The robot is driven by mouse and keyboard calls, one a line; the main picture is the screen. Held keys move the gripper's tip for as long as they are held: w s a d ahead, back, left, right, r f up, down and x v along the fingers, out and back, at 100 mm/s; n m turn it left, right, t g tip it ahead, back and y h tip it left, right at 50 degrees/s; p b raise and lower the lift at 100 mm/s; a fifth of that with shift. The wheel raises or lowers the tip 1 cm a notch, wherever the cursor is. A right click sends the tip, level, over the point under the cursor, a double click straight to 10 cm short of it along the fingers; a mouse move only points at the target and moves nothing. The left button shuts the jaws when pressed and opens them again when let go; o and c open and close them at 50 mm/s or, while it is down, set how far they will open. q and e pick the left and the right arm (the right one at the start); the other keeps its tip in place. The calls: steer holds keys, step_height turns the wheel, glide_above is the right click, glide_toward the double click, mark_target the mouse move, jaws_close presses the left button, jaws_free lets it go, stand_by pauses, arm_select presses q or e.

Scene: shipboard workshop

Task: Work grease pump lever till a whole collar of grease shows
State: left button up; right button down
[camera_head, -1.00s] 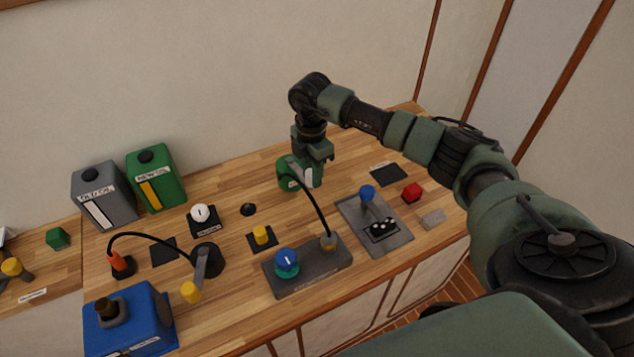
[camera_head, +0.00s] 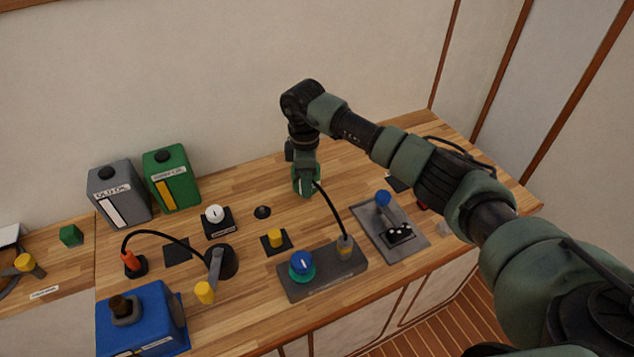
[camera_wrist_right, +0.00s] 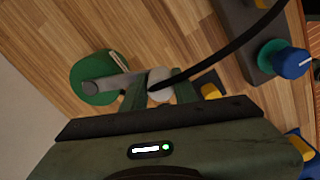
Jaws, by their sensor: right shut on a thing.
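The green round grease pump (camera_wrist_right: 84,72) shows in the right wrist view with its grey lever (camera_wrist_right: 118,84) across its top. My right gripper (camera_wrist_right: 160,88) is shut on the lever's pale rounded end. In the head view this gripper (camera_head: 304,180) hides most of the pump. A black hose (camera_head: 331,208) curves from the pump down to a fitting (camera_head: 346,244) on the dark grey block (camera_head: 326,276). A dull yellow patch shows at the fitting; whether it rings it wholly I cannot tell. My left gripper is not in view.
A blue knob (camera_head: 302,263) sits on the same block. A grey plate (camera_head: 410,240) with a blue-topped lever (camera_head: 383,198) lies to its right. Oil cans (camera_head: 120,196), (camera_head: 172,180) stand at the back left; a blue machine (camera_head: 145,315) is front left. The bench behind the pump is mostly clear.

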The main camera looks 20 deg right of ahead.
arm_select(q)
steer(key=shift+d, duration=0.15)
arm_select(e)
steer(key=shift+a, duration=0.1)
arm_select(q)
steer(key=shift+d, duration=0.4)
arm_select(e)
steer(key=c, duration=1.1)
jaws_free()
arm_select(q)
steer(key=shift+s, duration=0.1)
arm_select(e)
step_height(320, 180, up, 7)
steer(key=shift+f+b, duration=0.2)
steer(key=shift+b, duration=0.85)
steer(key=shift+r, duration=0.6)
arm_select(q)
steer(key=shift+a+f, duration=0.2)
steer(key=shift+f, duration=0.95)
